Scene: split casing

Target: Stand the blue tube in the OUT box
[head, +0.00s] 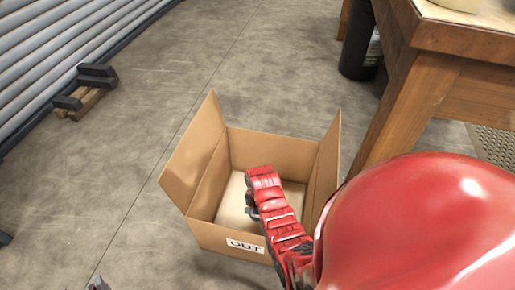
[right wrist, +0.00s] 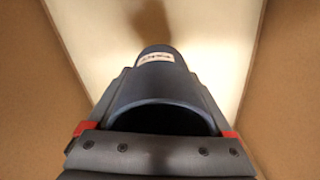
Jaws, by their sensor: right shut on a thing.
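The OUT box (head: 283,152) is an open cardboard box on the floor in the middle of the head view, its flaps up and an OUT label on its front. My right gripper (head: 252,208) is inside the box opening, mostly hidden by my red arm. In the right wrist view it is shut on the blue tube (right wrist: 155,75), a dark grey-blue cylinder with a pale label. Box walls and the pale box floor surround the tube there. Whether the tube's lower end touches the floor is hidden. Of my left gripper, only a small grey tip (head: 98,285) seems to show at the bottom edge.
A wooden table (head: 435,85) stands at the right, with a dark bin (head: 358,45) beside it. A grey slatted shutter or rack (head: 60,45) is at the upper left, with dark and wooden blocks (head: 88,95) near it. The concrete floor left of the box is clear.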

